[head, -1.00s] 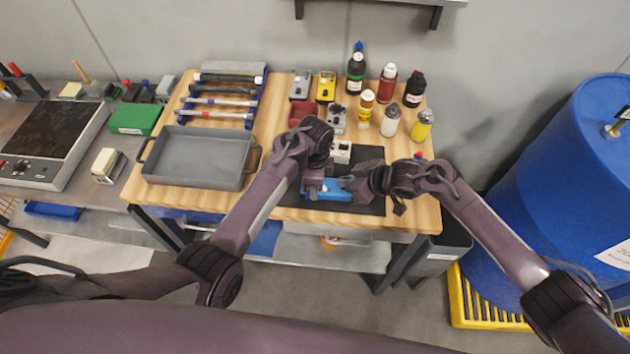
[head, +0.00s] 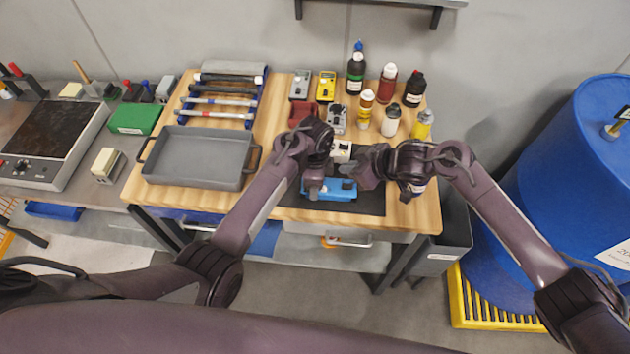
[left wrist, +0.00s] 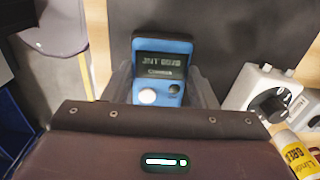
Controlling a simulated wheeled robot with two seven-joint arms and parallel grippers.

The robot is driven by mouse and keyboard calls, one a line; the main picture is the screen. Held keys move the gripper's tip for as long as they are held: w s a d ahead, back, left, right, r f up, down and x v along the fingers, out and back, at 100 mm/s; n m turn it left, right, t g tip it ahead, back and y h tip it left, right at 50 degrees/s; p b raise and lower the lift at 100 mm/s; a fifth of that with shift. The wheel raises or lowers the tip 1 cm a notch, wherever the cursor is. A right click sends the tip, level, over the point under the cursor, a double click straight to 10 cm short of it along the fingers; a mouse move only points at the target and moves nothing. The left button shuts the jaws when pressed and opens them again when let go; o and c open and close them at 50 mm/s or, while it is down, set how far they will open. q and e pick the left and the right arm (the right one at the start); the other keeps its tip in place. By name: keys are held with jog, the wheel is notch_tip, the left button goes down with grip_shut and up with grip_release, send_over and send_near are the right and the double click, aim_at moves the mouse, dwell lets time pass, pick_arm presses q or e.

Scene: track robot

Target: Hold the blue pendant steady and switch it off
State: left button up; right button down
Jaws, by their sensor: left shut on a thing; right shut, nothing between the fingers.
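The blue pendant (head: 343,190) lies on the black mat (head: 370,200) at the front of the wooden bench. In the left wrist view the pendant (left wrist: 178,47) shows a dark display with pale characters, a white round button and a smaller dark button. My left gripper (head: 314,190) is shut on the pendant, with one finger on each side; its fingers also show in the left wrist view (left wrist: 162,88). My right gripper (head: 356,170) is shut and empty, just beyond the pendant's right end and apparently clear of it. The left hand hides part of the pendant.
A white box with a black knob (left wrist: 265,98) stands just behind the pendant. It is partly hidden in the head view (head: 342,152). Several bottles stand at the back right, and a grey tray (head: 197,157) lies to the left. The mat's right front part is clear.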

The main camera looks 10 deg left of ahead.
pick_arm(q)
jog(key=o, duration=1.4)
jog(key=shift+c, duration=0.2)
